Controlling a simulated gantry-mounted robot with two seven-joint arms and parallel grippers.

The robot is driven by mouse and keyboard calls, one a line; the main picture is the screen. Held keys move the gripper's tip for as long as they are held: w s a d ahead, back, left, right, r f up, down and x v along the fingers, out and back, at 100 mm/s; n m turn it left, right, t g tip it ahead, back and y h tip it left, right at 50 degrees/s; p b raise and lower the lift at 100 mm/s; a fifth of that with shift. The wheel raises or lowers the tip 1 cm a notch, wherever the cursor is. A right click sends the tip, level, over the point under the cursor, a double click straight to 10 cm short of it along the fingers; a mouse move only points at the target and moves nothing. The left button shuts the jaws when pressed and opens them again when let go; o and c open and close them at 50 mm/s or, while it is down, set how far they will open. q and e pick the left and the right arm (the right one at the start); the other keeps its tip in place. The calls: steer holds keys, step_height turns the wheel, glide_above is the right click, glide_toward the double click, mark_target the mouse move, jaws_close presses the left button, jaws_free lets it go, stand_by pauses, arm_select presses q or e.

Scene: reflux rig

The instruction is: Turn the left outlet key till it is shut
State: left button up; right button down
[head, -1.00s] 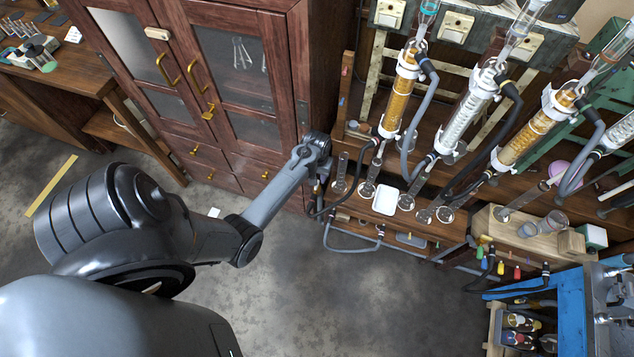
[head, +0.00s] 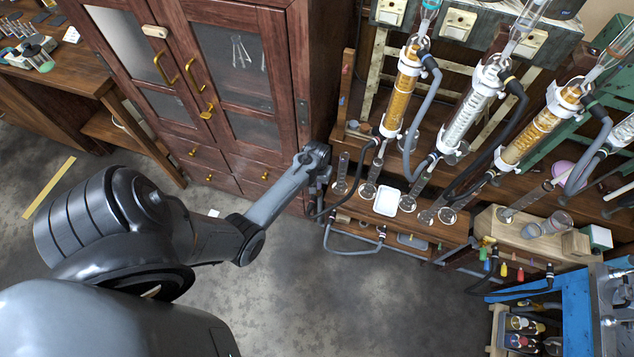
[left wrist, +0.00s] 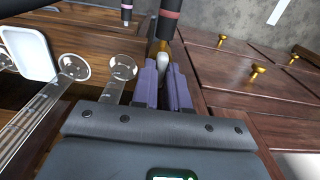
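The left outlet key (left wrist: 163,62) is a small grey, rounded handle by a brass-coloured fitting, under a dark hose end with a red band. My left gripper (left wrist: 164,80) has its two purple fingers close together, one on each side of the key, and appears shut on it. In the head view my left gripper is small and mostly hidden by its wrist, at the left end of the rig's wooden bench (head: 430,226), below the left amber-filled column (head: 403,97). The key cannot be made out there. My right gripper is in no view.
Glass cylinders and a white tray (head: 385,201) stand on the bench close to my left gripper; the tray also shows in the left wrist view (left wrist: 27,52). Grey and black hoses hang around the columns. A wooden cabinet (head: 296,90) stands just left. The floor in front is clear.

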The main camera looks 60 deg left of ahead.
arm_select(q)
jaws_close()
